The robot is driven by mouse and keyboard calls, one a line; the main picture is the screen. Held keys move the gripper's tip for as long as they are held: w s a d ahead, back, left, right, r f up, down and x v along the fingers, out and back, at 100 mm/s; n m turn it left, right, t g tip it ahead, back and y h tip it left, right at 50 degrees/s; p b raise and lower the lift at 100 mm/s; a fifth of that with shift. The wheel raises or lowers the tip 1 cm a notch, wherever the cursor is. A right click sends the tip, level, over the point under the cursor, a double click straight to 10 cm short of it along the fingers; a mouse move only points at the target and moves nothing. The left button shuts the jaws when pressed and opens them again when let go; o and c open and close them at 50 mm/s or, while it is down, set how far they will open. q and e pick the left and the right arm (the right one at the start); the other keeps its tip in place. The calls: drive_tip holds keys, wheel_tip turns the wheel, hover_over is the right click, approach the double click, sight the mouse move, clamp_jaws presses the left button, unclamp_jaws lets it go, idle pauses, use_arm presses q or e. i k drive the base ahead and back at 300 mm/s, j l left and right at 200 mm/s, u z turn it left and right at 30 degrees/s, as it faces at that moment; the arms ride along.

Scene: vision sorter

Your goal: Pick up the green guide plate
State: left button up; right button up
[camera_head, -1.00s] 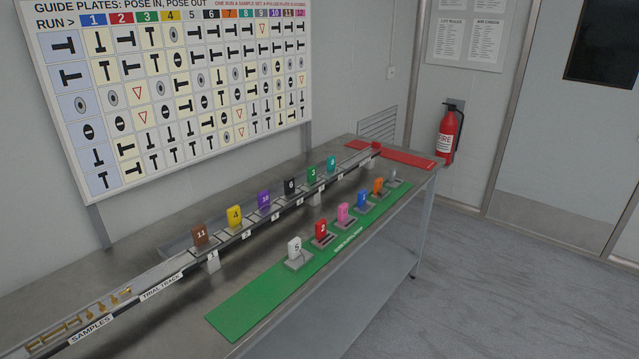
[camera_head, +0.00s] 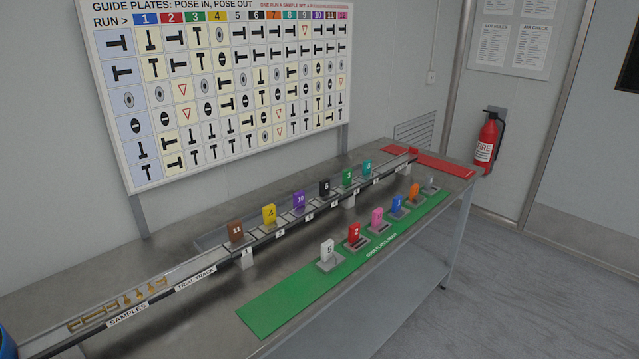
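The green guide plate (camera_head: 348,178), marked 3, stands upright in the trial track (camera_head: 265,240) on the bench. It is between the black plate 6 (camera_head: 324,188) on its left and the teal plate (camera_head: 367,168) on its right. The purple plate 10 (camera_head: 298,201), yellow plate 4 (camera_head: 269,215) and brown plate 11 (camera_head: 235,231) stand further left in the same track. Neither of my grippers shows clearly; only a blue edge shows at the far lower left.
A green mat (camera_head: 285,303) along the bench front holds white (camera_head: 327,249), red (camera_head: 354,233), pink (camera_head: 377,218), blue (camera_head: 397,204) and orange (camera_head: 414,191) plates in stands. A red mat (camera_head: 445,166) lies at the far end. Brass samples (camera_head: 130,298) lie at the track's left end.

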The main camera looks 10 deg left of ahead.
sight(349, 185)
drive_tip(key=i+l+u, duration=0.15)
drive_tip(key=u, duration=0.25)
drive_tip(key=i+l+u, duration=0.1)
drive_tip(key=l+u, duration=0.3)
drive_tip(key=i+l+u, duration=0.1)
drive_tip(key=l+u, duration=0.25)
drive_tip(key=i+l+u, duration=0.15)
drive_tip(key=l+u, duration=0.2)
drive_tip(key=l, duration=1.1)
drive_tip(key=l+u, duration=0.3)
drive_tip(key=l, duration=1.15)
